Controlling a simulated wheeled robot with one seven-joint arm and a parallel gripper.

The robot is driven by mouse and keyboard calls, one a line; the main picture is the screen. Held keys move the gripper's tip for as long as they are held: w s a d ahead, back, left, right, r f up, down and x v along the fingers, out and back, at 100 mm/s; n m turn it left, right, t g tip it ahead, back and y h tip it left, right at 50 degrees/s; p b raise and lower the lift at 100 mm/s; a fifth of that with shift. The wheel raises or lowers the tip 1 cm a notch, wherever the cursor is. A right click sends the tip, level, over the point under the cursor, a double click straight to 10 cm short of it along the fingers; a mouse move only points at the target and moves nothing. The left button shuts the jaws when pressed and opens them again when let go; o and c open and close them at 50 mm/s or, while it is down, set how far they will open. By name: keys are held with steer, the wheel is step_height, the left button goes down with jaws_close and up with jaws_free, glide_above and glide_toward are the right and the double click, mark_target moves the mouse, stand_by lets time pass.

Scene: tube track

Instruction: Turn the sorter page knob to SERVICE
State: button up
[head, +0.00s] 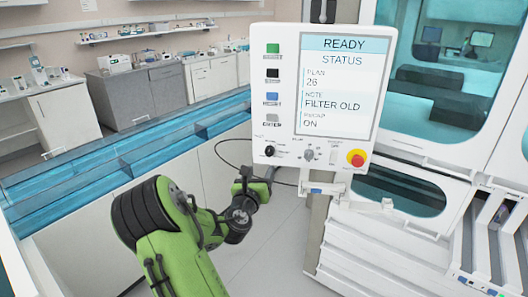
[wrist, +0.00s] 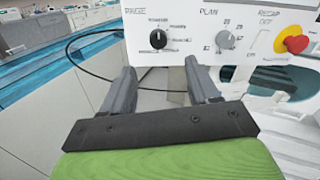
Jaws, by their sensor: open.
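The panel (head: 329,90) has a screen (head: 343,85) reading READY, STATUS, PLAN 26, NOTE FILTER OLD and RECAP ON. The black page knob (wrist: 158,38) sits under the word PAGE in the wrist view, with small position labels around it too blurred to read surely. Its pointer mark seems to point roughly upward. The same knob (head: 269,151) is at the panel's lower left in the head view. My gripper (wrist: 160,70) is open and empty, its two fingers apart just below the knob in the picture, not touching it.
Right of the page knob are a grey PLAN knob (wrist: 225,40), a RECAP control and a red emergency button (wrist: 290,40) on yellow. Several coloured buttons line the panel's left side. A black cable (wrist: 82,62) loops at left. A blue clear-covered track (head: 120,160) runs behind.

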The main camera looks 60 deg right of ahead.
mark_target(268, 152)
steer(key=p+x, duration=0.1)
steer(key=x, duration=1)
steer(key=shift+w+p, duration=0.25)
steer(key=shift+p, duration=0.15)
steer(key=c, duration=1)
